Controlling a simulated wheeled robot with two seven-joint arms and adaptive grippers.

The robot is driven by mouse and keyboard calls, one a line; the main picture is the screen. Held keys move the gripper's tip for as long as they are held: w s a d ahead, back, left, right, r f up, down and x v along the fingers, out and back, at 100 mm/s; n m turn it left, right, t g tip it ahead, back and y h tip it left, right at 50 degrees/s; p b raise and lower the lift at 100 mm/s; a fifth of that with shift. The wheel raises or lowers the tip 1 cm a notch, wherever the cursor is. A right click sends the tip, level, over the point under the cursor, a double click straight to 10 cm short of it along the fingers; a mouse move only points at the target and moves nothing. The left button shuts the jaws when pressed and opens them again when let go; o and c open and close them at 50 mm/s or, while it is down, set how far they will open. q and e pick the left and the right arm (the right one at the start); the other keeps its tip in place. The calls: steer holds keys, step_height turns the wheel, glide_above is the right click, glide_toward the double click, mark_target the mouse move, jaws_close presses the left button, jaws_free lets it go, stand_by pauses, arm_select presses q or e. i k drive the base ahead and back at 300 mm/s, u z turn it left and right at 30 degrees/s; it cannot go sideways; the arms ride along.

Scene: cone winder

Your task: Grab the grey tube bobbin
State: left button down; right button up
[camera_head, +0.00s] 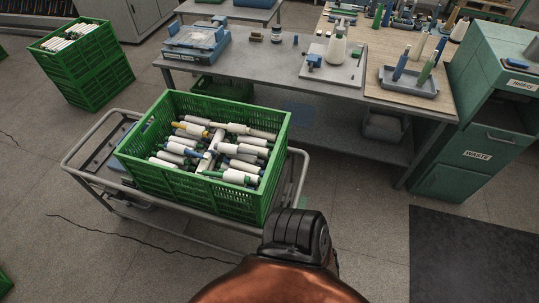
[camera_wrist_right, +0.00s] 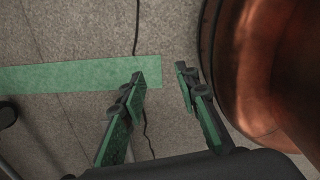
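A green crate (camera_head: 198,196) full of jumbled bobbins rests on a grey cart (camera_head: 93,178). Most bobbins carry white yarn on green, blue or yellow tube ends, such as one with a yellow end (camera_head: 189,127). I cannot make out for certain which one has a grey tube; several are partly buried. My right gripper (camera_wrist_right: 160,75) shows in the right wrist view, open and empty, pointing at the floor beside my base. Neither gripper shows in the head view.
Behind the crate stands a long workbench (camera_head: 290,75) with a blue-grey scale (camera_head: 196,40) and a tray (camera_head: 408,82) of bobbins. A green waste cabinet (camera_head: 462,176) is at right. Another green crate (camera_head: 85,75) stands at back left. A dark mat (camera_head: 470,255) covers floor at right.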

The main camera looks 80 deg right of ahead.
mark_target(229, 149)
steer(key=k, duration=0.3)
steer(key=z, duration=0.8)
